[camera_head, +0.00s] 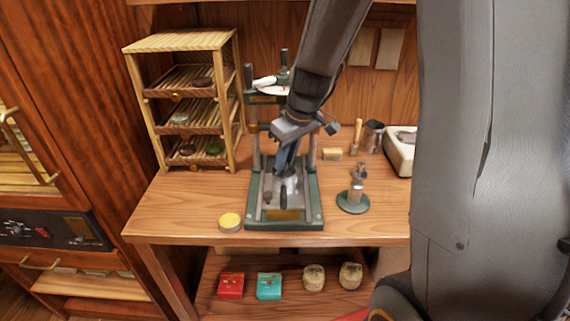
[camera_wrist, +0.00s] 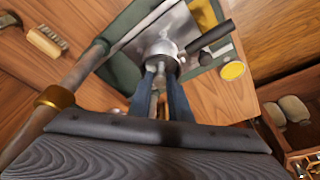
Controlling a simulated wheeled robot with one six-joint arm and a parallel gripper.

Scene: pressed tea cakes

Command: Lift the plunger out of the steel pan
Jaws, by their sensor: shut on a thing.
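My gripper (camera_head: 287,172) reaches down into the green press (camera_head: 311,210), between its two posts. The steel pan (camera_head: 297,190) sits on the press bed, with its dark handle toward the front. In the wrist view the pan (camera_wrist: 178,22) is shiny, and its black handle (camera_wrist: 212,36) points to the upper right. My blue gripper fingers (camera_wrist: 160,72) are shut on the stem of the plunger (camera_wrist: 161,50), whose grey round body is at the pan. I cannot tell whether the plunger's lower end is inside or just above the pan; my fingers partly hide it.
A yellow-topped tin (camera_head: 230,221) stands left of the press. A small metal tool on a green base (camera_head: 353,201) stands right. A slatted wooden rack (camera_head: 180,42) is at the back left.

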